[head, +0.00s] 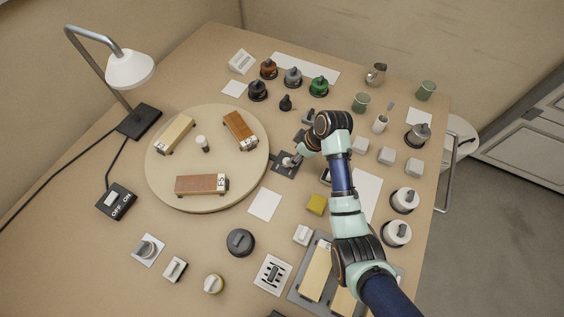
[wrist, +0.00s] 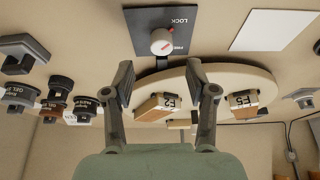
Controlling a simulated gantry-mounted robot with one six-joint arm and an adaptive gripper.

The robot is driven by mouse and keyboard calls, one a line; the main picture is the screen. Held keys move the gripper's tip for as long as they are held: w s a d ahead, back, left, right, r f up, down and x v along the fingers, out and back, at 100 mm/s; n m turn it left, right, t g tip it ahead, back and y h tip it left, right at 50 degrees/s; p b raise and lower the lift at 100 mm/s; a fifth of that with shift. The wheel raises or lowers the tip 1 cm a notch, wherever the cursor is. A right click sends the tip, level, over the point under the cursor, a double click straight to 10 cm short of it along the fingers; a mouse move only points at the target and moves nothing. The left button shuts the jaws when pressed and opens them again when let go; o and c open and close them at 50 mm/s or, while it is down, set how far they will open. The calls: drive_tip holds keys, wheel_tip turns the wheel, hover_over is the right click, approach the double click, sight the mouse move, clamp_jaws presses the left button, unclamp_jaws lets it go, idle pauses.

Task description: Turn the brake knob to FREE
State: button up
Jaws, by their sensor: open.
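In the head view the plate (head: 284,171) sits just right of the round turntable (head: 160,190), with the knob small and partly covered by my arm's end. My gripper (wrist: 160,80) is open and empty. Its two fingers stand apart in the wrist view, with the knob beyond them and between their lines, apparently untouched.
Dark, orange and green knobbed pots (head: 319,87) stand behind. A lamp (head: 130,70) and an ON/OFF switch box (head: 116,201) are at left. A white card (head: 264,204) lies in front of the plate.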

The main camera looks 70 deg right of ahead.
drive_tip(key=b+x, duration=0.2)
drive_tip(key=x, duration=0.4)
drive_tip(key=shift+w+a+f, duration=0.1)
drive_tip(key=shift+w+f, duration=0.15)
drive_tip(key=shift+c, duration=0.2)
drive_tip(key=shift+r, duration=0.1)
clamp_jaws()
